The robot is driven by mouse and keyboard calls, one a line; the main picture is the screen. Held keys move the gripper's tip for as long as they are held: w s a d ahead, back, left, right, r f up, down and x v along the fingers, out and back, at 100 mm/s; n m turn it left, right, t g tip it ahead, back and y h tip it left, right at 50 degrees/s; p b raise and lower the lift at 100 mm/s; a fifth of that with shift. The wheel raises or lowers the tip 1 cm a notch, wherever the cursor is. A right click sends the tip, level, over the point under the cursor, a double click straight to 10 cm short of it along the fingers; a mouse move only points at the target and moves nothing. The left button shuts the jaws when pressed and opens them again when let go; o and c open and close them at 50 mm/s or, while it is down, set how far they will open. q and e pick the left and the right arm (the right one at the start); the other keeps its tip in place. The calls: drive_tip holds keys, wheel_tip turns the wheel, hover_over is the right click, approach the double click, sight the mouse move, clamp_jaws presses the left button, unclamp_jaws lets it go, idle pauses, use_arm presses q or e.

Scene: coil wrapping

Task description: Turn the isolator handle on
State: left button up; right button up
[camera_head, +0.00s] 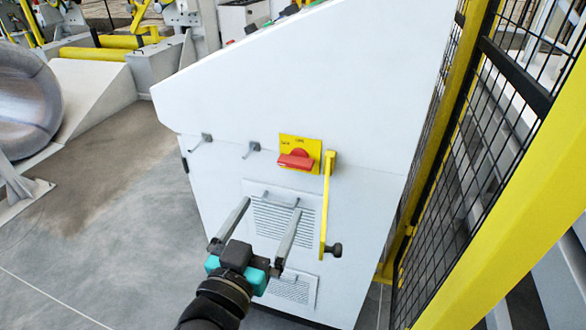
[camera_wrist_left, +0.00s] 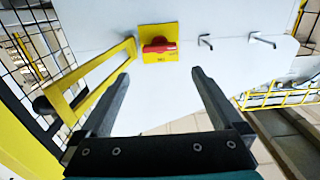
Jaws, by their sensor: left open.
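The red isolator handle (camera_head: 296,159) sits on a yellow plate (camera_head: 301,146) on the side of a white cabinet. The handle lies roughly level across the plate. It also shows in the left wrist view (camera_wrist_left: 159,46), upside down, beyond the fingertips. My left gripper (camera_head: 271,206) is open and empty, with its two long grey fingers pointing up at the cabinet, below and left of the handle. In the left wrist view its fingers (camera_wrist_left: 160,74) are spread wide and apart from the handle. My right gripper is in neither view.
A yellow bar with a black knob (camera_head: 327,205) stands just right of the handle. Two hooks (camera_head: 251,149) stick out to its left. Vent grilles (camera_head: 290,222) lie below. A yellow-framed mesh fence (camera_head: 470,170) closes the right side. Open floor (camera_head: 110,230) lies left.

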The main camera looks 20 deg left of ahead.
sight(294, 166)
use_arm(q)
drive_tip(key=w, duration=0.4)
drive_tip(key=w+b, duration=0.1)
drive_tip(key=w, duration=0.7)
drive_tip(key=shift+w+d+f+b, duration=0.1)
drive_tip(key=shift+w+d+b, duration=0.15)
drive_tip(key=shift+b, duration=0.1)
drive_tip(key=shift+w, duration=0.65)
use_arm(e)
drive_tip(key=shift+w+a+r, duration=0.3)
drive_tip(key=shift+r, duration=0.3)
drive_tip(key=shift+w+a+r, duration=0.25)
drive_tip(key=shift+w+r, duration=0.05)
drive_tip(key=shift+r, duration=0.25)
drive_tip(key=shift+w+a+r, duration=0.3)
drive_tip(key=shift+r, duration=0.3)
use_arm(q)
drive_tip(key=shift+c, duration=0.4)
drive_tip(key=c, duration=1)
